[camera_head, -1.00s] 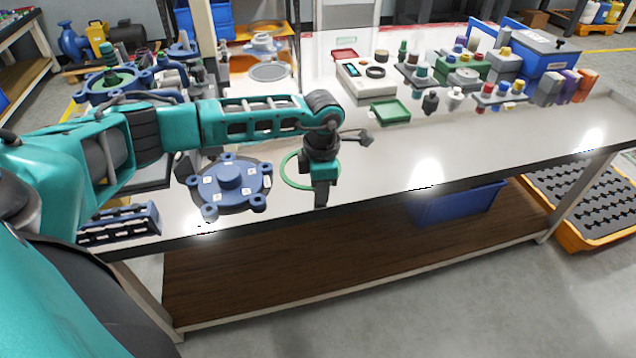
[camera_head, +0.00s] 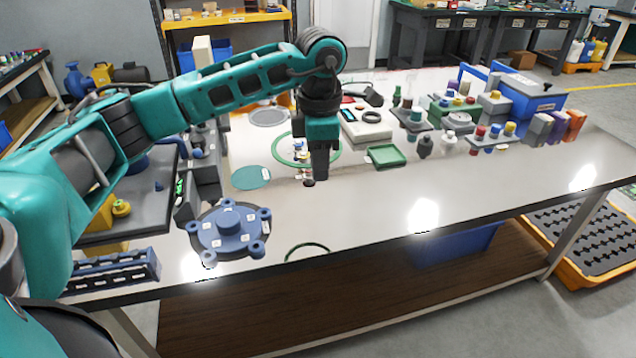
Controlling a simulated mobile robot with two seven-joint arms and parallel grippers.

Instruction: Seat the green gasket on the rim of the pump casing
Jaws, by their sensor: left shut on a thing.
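The green gasket (camera_head: 279,157) is a thin ring held above the table. My left gripper (camera_head: 320,178) points down, shut on the ring, and hides part of it. A round blue casing part (camera_head: 229,231) with a raised hub, several lugs and small white labels lies on the table, left of and nearer than the gripper. The gasket is apart from it. Whether this part is the pump casing or its cover I cannot tell. The area farther left is partly hidden behind my left arm. My right gripper is not in view.
A dark green ring outline, perhaps a reflection, shows at the table's front edge (camera_head: 307,246). A teal disc (camera_head: 251,178) lies behind the blue part. A green tray (camera_head: 386,156) and several fittings stand to the right. The front right tabletop is clear.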

